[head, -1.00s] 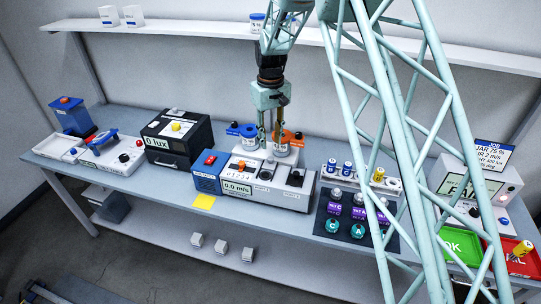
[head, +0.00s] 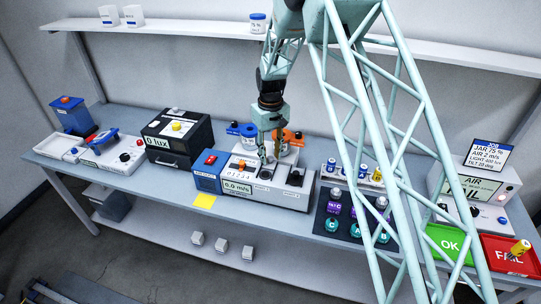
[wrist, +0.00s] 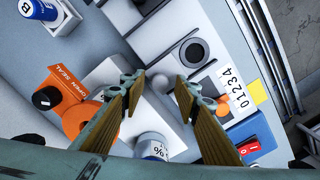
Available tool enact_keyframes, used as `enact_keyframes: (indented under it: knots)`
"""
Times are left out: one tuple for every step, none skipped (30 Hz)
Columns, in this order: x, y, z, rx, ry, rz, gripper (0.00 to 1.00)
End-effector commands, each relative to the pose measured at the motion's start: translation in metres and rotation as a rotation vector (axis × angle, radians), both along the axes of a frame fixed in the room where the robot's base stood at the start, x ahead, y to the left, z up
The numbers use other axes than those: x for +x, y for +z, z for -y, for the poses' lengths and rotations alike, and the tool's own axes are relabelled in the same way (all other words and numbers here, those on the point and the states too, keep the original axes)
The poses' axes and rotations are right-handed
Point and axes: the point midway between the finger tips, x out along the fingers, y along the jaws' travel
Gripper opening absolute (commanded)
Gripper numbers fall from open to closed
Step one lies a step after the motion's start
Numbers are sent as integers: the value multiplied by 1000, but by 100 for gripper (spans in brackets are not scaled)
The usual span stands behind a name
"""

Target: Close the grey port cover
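The blue, white and grey instrument (head: 262,196) stands mid-bench with a 0.0 m/s display. In the wrist view, a dark round port (wrist: 195,52) is set in a light grey square on its top. A pale plate (wrist: 125,72) lies close by, and a small light grey round knob (wrist: 162,83) shows between my fingertips. I cannot tell for certain which of these is the grey port cover. My gripper (wrist: 160,88) is open, with its two fingers apart on either side of the knob and not visibly touching it. In the head view, my gripper (head: 269,156) is low over the instrument's rear.
An orange clamp (wrist: 75,105) and a jar (wrist: 152,146) are close to my fingers. A blue-lidded jar (head: 249,131) stands behind the instrument. A black lux box (head: 178,140) is left; a dark mat (head: 343,212) with several small containers is right.

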Motion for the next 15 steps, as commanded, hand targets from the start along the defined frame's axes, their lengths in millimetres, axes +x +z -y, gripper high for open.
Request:
enact_keyframes:
  knots:
    - [0, 0, 0, 0, 0, 0, 29]
    - [0, 0, 0, 0, 0, 0, 29]
    - [0, 0, 0, 0, 0, 0, 29]
    - [0, 0, 0, 0, 0, 0, 29]
    - [0, 0, 0, 0, 0, 0, 29]
    - [0, 0, 0, 0, 0, 0, 27]
    - [0, 0, 0, 0, 0, 0, 25]
    - [0, 0, 0, 0, 0, 0, 22]
    - [0, 0, 0, 0, 0, 0, 18]
    - [0, 0, 0, 0, 0, 0, 16]
    - [0, 0, 0, 0, 0, 0, 13]
    - [0, 0, 0, 0, 0, 0, 9]
    - [0, 0, 0, 0, 0, 0, 6]
    - [0, 0, 0, 0, 0, 0, 4]
    - [0, 0, 0, 0, 0, 0, 0]
